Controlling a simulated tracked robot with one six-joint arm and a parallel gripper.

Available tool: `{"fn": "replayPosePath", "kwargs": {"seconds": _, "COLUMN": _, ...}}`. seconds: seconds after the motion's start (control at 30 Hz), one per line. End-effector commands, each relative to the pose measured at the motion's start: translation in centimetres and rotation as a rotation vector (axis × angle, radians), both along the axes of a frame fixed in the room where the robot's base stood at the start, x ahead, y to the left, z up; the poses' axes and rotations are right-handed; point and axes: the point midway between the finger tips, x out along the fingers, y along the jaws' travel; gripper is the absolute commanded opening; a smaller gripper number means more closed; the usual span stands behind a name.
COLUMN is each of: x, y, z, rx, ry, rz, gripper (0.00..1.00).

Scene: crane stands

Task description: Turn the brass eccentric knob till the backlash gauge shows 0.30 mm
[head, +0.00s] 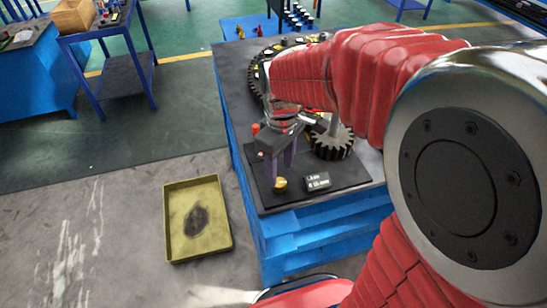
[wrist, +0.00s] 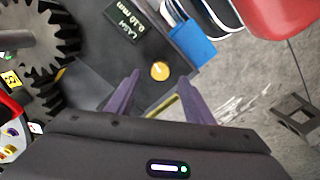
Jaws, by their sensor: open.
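The brass knob (head: 281,184) sits near the front edge of a dark base plate. In the wrist view its round yellow face (wrist: 160,71) carries a pale line. My gripper (head: 283,170) points down over the knob with its purple fingers apart. In the wrist view the open fingertips (wrist: 159,77) lie to either side of the knob in the picture; I cannot tell how much height separates them from it. The backlash gauge (head: 317,181) is a small dark display right of the knob. In the wrist view the gauge (wrist: 138,22) reads LASH 0.10 mm.
A dark toothed gear (head: 332,143) stands behind the gauge, and a larger gear (head: 255,78) lies farther back, partly hidden by my arm. The blue bench (head: 295,226) carries the plate. A yellow tray (head: 174,249) with a dark stain lies on the floor to the left.

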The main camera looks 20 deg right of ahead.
Motion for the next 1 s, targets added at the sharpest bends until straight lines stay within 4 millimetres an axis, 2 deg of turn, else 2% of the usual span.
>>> {"fn": "replayPosePath", "kwargs": {"seconds": 0.1, "x": 0.0, "y": 0.0, "z": -1.9, "rx": 0.0, "ry": 0.003, "rz": 0.0, "gripper": 0.48}}
{"fn": "replayPosePath", "kwargs": {"seconds": 0.3, "x": 0.0, "y": 0.0, "z": -4.2, "rx": 0.0, "ry": 0.001, "rz": 0.0, "gripper": 0.48}}
{"fn": "replayPosePath", "kwargs": {"seconds": 0.7, "x": 0.0, "y": 0.0, "z": -4.9, "rx": 0.0, "ry": -0.001, "rz": 0.0, "gripper": 0.48}}
{"fn": "replayPosePath", "kwargs": {"seconds": 1.0, "x": 0.0, "y": 0.0, "z": -4.9, "rx": 0.001, "ry": -0.001, "rz": 0.001, "gripper": 0.27}}
